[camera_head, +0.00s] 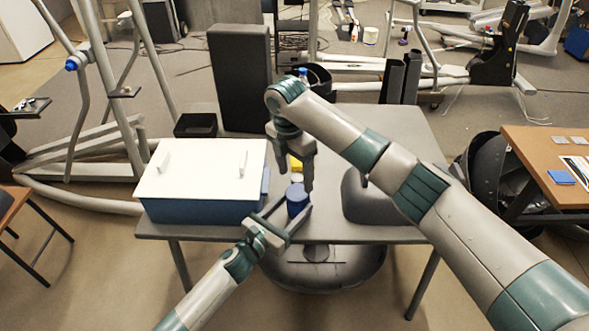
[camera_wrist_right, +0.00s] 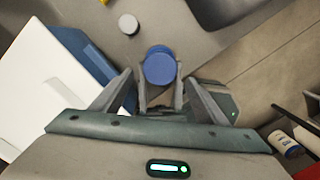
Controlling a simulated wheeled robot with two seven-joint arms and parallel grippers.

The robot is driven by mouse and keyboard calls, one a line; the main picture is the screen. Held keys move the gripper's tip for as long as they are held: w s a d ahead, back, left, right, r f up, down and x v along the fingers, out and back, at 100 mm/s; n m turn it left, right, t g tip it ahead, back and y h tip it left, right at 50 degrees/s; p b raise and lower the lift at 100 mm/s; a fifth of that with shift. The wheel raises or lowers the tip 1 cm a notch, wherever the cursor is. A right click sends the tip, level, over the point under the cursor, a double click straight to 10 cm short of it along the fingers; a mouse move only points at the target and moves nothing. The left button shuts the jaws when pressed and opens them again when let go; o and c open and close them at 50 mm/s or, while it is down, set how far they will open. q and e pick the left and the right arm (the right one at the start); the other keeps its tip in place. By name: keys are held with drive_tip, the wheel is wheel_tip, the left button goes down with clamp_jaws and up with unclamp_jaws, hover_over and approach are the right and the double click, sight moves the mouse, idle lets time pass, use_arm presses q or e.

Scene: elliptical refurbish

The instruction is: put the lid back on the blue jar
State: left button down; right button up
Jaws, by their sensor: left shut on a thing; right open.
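The blue jar (camera_head: 297,200) stands upright near the front edge of the grey table; its round blue top shows in the right wrist view (camera_wrist_right: 160,67). My left gripper (camera_head: 294,206) is shut on the jar from the front. My right gripper (camera_head: 297,178) is open and points down above and just behind the jar, holding nothing. A small pale round piece (camera_wrist_right: 128,24), perhaps the lid, lies on the table apart from the jar; in the head view it shows just behind the jar (camera_head: 297,178). I cannot tell whether the jar's top is open.
A blue box with a white cover (camera_head: 205,170) stands close left of the jar. A dark grey rounded object (camera_head: 368,198) is to the right, partly behind my right arm. A yellow item (camera_head: 295,163) lies farther back. The table's front edge (camera_head: 330,236) is close.

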sight(297, 192)
drive_tip(key=shift+w+d+f, duration=0.1)
drive_tip(key=shift+d+f, duration=0.05)
drive_tip(key=shift+f, duration=1.45)
drive_tip(key=shift+w+d+f, duration=0.1)
drive_tip(key=shift+d+f, duration=0.05)
drive_tip(key=shift+f, duration=1.4)
drive_tip(key=shift+c, duration=0.5)
drive_tip(key=c, duration=1)
drive_tip(key=m, duration=0.4)
drive_tip(key=shift+s+a+m, duration=0.1)
drive_tip(key=shift+m, duration=0.3)
drive_tip(key=m, duration=0.4)
drive_tip(key=shift+m, duration=0.4)
drive_tip(key=m, duration=1)
drive_tip(key=shift+m, duration=0.4)
